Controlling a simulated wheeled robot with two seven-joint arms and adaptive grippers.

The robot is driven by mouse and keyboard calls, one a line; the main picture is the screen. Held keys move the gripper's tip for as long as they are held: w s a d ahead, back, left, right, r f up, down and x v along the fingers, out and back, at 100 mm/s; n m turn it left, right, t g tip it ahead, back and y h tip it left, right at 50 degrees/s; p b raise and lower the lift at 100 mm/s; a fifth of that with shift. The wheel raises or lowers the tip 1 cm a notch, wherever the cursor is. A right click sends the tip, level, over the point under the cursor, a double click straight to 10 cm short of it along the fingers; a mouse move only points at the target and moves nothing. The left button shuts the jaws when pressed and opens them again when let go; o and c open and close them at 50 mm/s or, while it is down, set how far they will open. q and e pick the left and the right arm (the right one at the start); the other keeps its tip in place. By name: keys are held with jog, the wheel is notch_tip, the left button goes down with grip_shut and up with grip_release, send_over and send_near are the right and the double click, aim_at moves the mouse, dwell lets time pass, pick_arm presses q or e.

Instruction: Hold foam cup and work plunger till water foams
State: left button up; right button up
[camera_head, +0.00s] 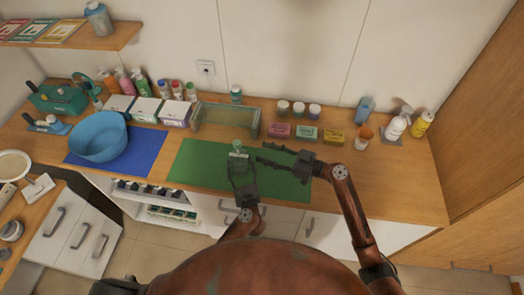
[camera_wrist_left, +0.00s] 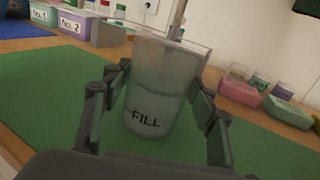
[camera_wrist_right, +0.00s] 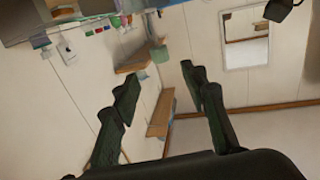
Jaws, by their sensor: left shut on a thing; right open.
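The foam cup (camera_head: 238,155) stands upright over the green mat (camera_head: 195,165). In the left wrist view it is a clear cup (camera_wrist_left: 150,95) with pale, cloudy contents and a FILL mark. The plunger rod (camera_wrist_left: 178,20) rises from its top; the rod's upper end is outside that view. My left gripper (camera_head: 239,161) is shut around the cup, one finger on each side. My right gripper (camera_head: 264,153) is open and empty just right of the cup's top, pointing left. The right wrist view shows nothing between its fingers (camera_wrist_right: 160,85).
A blue bowl (camera_head: 98,140) sits on a blue mat (camera_head: 142,163) at the left. A clear green-tinted stand (camera_head: 226,120) is behind the cup. Small coloured boxes (camera_head: 306,133) and jars (camera_head: 299,108) stand behind the right gripper.

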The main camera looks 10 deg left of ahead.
aim_at(237, 144)
jog(key=shift+a, duration=0.1)
jog(key=x, duration=1.1)
jog(key=shift+w+a, duration=0.2)
jog(key=shift+a, duration=0.2)
grip_shut()
